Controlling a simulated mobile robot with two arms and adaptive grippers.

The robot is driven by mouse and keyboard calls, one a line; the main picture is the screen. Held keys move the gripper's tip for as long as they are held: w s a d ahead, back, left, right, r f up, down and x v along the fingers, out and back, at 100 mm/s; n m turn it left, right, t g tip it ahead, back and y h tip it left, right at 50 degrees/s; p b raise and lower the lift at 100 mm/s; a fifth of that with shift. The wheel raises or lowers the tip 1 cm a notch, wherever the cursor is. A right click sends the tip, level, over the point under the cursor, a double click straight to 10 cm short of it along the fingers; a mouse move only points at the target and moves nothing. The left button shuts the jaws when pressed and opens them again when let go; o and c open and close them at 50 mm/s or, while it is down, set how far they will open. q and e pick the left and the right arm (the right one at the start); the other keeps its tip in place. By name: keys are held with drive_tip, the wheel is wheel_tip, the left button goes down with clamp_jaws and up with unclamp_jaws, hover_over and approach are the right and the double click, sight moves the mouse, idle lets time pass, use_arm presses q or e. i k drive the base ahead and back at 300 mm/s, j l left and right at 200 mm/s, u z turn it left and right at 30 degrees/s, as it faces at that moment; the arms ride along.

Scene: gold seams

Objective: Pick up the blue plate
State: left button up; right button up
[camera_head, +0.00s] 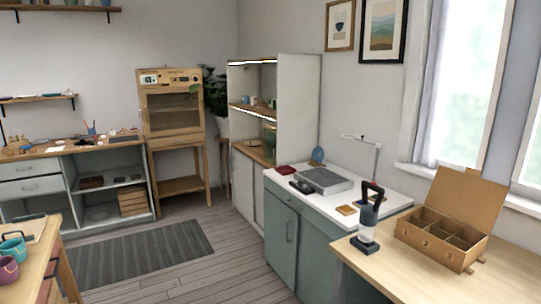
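A blue round piece (317,155), which looks like the blue plate, stands upright at the back of the white countertop, near the wall. It is small in the view, and its lower edge is partly hidden by the grey flat device in front of it. Neither of my grippers shows in the head view, and nothing is seen touching the blue piece.
The white countertop (385,195) holds a grey flat device (322,180), a dark red item (286,169) and a thin lamp (377,160). A wooden desk (400,270) with an open compartment box (440,240) stands at right. The floor (225,255) is clear around a grey rug (135,258).

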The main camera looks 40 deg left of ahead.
sight(318, 154)
drive_tip(key=u, duration=1.1)
drive_tip(key=i+u, duration=0.3)
drive_tip(key=i, duration=0.2)
drive_tip(key=i+j+u, duration=0.2)
drive_tip(key=i+u, duration=0.2)
drive_tip(key=i, duration=0.55)
drive_tip(key=i+l+u, duration=0.15)
drive_tip(key=i+u, duration=0.3)
drive_tip(key=i, duration=0.55)
